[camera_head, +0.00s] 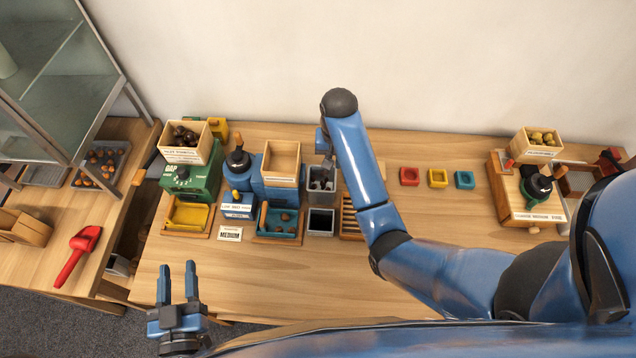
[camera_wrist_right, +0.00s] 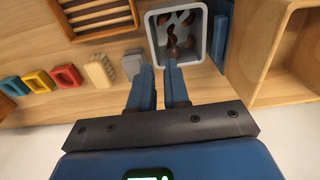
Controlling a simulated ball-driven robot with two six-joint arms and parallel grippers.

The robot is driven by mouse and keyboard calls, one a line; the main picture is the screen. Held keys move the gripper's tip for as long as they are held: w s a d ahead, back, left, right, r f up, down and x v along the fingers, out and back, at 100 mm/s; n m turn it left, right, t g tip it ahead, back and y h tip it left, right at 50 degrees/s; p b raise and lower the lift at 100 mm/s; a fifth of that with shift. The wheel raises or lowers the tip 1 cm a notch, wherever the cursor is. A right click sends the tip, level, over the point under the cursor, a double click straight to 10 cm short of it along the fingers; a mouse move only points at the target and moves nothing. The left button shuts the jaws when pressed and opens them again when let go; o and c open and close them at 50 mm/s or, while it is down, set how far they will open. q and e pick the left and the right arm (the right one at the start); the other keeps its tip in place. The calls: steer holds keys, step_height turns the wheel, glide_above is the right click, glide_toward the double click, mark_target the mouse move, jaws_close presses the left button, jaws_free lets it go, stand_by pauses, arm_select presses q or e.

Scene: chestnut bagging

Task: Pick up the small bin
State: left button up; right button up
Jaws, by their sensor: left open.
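A small grey bin (camera_head: 323,179) with dark chestnuts in it stands at the back middle of the table; it also shows in the right wrist view (camera_wrist_right: 153,35). My right gripper (camera_wrist_right: 159,66) is at the bin's near rim in that view, its two fingers apart with a narrow gap. I cannot tell whether a finger touches the rim. In the head view the right arm hides most of this gripper. A second grey bin (camera_head: 321,233) with a dark inside stands in front of the first.
A wooden box (camera_head: 281,149) and a teal tray (camera_head: 261,227) with chestnuts stand left of the bins. A slatted rack (camera_head: 351,214) is to the right. Red (camera_head: 409,169), yellow (camera_head: 438,171) and teal (camera_head: 465,173) square pieces lie farther right. The table's front middle is clear.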

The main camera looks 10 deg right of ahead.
mark_target(322, 186)
steer(key=f+b, duration=0.1)
steer(key=s+f, duration=0.1)
steer(key=shift+s+d+f+b, duration=0.15)
steer(key=shift+d+f+b, duration=0.05)
steer(key=shift+f+b, duration=0.2)
steer(key=shift+f, duration=0.3)
steer(key=f+p, duration=0.1)
steer(key=f, duration=0.2)
steer(key=f+p, duration=0.1)
steer(key=f, duration=0.2)
steer(key=shift+w+d, duration=0.15)
steer(key=shift+w, duration=0.05)
steer(key=shift+f+p, duration=0.35)
steer(key=shift+f, duration=0.35)
jaws_close()
